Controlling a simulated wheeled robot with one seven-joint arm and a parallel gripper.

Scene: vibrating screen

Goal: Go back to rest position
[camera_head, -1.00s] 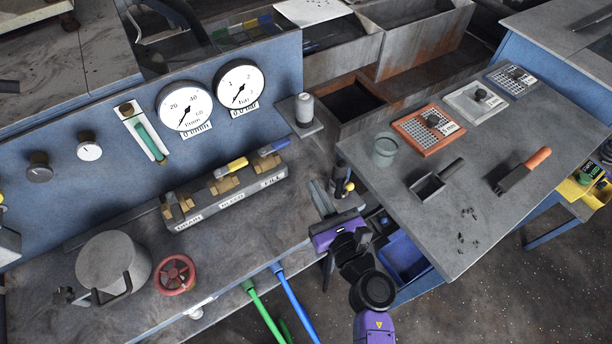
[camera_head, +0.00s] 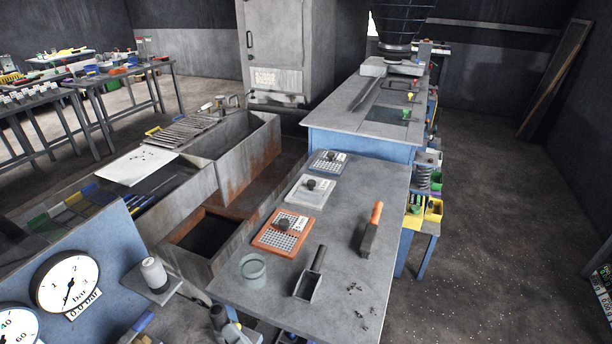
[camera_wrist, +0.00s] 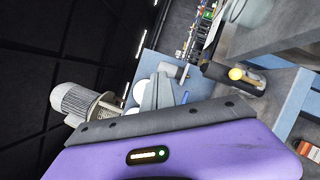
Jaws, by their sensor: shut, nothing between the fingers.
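My gripper (camera_wrist: 160,92) shows in the wrist view as grey fingers closed together, with nothing between them, beyond my purple wrist housing. In the head view the gripper cannot be made out clearly at the bottom edge. A dark cylinder with a yellow knob (camera_wrist: 240,76) lies to the right of the fingers in the wrist view, apart from them.
The grey work table (camera_head: 335,225) holds a scoop (camera_head: 309,279), a brush (camera_head: 371,232), a cup (camera_head: 253,268) and sieve plates. The gauge panel (camera_head: 112,250) stands at lower left, metal bins (camera_head: 245,150) behind. Open floor (camera_head: 490,230) lies right.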

